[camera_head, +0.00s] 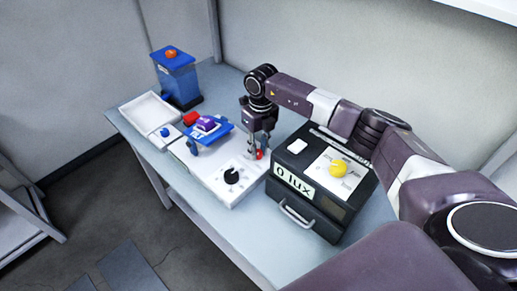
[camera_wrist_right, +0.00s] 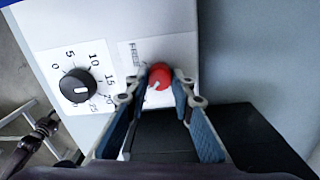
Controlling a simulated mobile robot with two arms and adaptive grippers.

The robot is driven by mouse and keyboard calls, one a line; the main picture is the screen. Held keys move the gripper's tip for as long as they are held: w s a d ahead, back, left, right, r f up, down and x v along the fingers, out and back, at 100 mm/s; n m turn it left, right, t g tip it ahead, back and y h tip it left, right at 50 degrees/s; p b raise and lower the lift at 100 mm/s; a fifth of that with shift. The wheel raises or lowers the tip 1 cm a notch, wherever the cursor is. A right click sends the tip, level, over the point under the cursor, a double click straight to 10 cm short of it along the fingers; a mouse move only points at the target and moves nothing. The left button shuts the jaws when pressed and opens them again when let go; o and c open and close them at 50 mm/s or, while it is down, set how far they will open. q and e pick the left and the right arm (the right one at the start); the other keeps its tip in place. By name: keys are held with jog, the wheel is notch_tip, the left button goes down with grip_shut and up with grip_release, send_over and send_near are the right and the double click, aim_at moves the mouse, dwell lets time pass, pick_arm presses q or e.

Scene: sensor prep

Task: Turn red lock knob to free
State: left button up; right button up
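The red lock knob (camera_head: 259,154) sits on the white panel (camera_head: 214,176) and is partly hidden by my right gripper (camera_head: 261,145) in the head view. In the right wrist view the red knob (camera_wrist_right: 160,76) lies between the two fingertips of my right gripper (camera_wrist_right: 160,80), one on each side. The fingertips are very close to its sides; I cannot tell whether they touch it. The printed word FREE (camera_wrist_right: 134,57) is left of the knob. The knob's pointer direction is not clear. My left gripper is not in view.
A black dial (camera_wrist_right: 78,86) with a number scale is left of the knob. Behind are a blue stand (camera_head: 207,130), white tray (camera_head: 150,112) and blue box (camera_head: 176,80).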

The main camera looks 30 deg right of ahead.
grip_shut()
jog(key=shift+m, duration=0.3)
jog(key=m, duration=0.3)
jog(key=shift+m, duration=0.3)
jog(key=m, duration=0.4)
jog(key=shift+r+m+b, duration=0.1)
jog(key=shift+m+b, duration=0.2)
jog(key=shift+b, duration=0.05)
jog(key=m, duration=0.4)
jog(key=shift+m+t, duration=0.3)
jog(key=shift+w+m, duration=0.1)
jog(key=shift+m, duration=2.1)
jog(key=shift+r, duration=0.1)
